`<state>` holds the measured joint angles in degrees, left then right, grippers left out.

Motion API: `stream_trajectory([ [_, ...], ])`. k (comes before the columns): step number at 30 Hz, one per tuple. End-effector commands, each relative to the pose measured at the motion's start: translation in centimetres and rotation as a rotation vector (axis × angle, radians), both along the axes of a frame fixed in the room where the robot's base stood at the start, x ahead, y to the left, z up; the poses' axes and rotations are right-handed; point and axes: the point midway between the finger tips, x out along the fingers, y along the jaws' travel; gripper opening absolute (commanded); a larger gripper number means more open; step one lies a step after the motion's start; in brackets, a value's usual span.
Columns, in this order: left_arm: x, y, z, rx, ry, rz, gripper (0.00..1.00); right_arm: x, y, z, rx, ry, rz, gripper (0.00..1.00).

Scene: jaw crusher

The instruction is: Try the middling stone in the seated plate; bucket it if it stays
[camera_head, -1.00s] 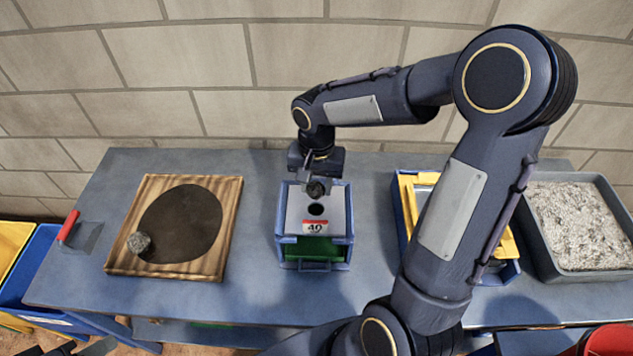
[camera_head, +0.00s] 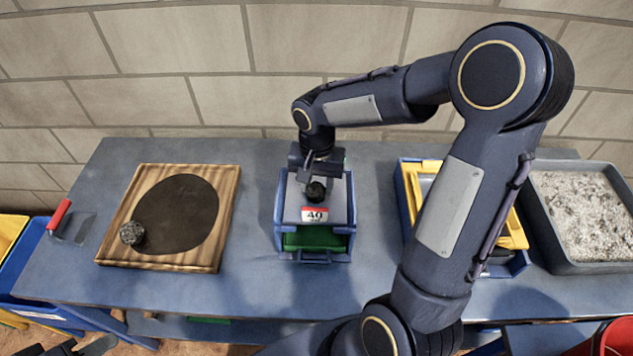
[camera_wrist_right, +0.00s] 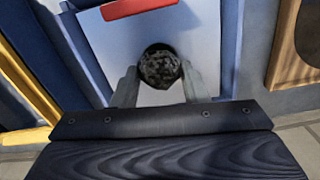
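A dark round stone (camera_head: 316,191) is at the round hole of the pale plate (camera_head: 293,205), which sits in the top of a blue frame and has a "40" label. My right gripper (camera_head: 316,183) points down over the plate. In the right wrist view its two fingertips (camera_wrist_right: 160,80) lie against both sides of the stone (camera_wrist_right: 160,66), and the hole shows as a dark rim around it. Whether the stone touches the plate is unclear. My left gripper (camera_head: 90,347) shows only in part at the bottom left corner.
A wooden board (camera_head: 215,255) with a dark round patch bears a grey stone (camera_head: 131,233) on the left. A green bin (camera_head: 314,240) is under the plate. A blue bin with yellow plates (camera_head: 410,185) and a gravel tray (camera_head: 585,267) stand right. A red bucket (camera_head: 612,340) is at bottom right.

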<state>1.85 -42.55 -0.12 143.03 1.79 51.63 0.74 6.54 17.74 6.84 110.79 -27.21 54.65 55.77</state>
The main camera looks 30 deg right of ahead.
Motion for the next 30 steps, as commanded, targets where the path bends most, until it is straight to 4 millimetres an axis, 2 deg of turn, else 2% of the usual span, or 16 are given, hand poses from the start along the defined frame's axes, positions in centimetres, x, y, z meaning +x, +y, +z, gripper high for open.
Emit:
stream_trajectory([
  [1, 0.0, 0.0, 0.0, 0.0, 0.0, 0.0, 0.36, 0.0, 0.0, 0.0, 0.0, 0.0, 0.0, 0.47],
  [5, 0.0, 0.0, 0.0, 0.0, 0.0, 0.0, 0.36, 0.0, 0.0, 0.0, 0.0, 0.0, 0.0, 0.64],
  [14, 0.0, 0.0, 0.0, 0.0, 0.0, 0.0, 0.36, 0.0, 0.0, 0.2, 0.0, -0.001, -0.001, 0.64],
  [17, 0.0, 0.0, -0.1, 0.0, 0.0, 0.0, 0.36, 0.1, 0.0, 1.1, 0.0, -0.005, -0.001, 0.64],
  [27, 0.0, 0.0, -0.4, 0.0, 0.0, 0.0, 0.36, 0.1, 0.0, 6.6, 0.0, -0.005, 0.0, 0.64],
  [30, 0.0, 0.0, -0.4, 0.0, 0.0, 0.0, 0.36, 0.0, 0.0, 7.4, 0.0, -0.003, 0.0, 0.64],
])
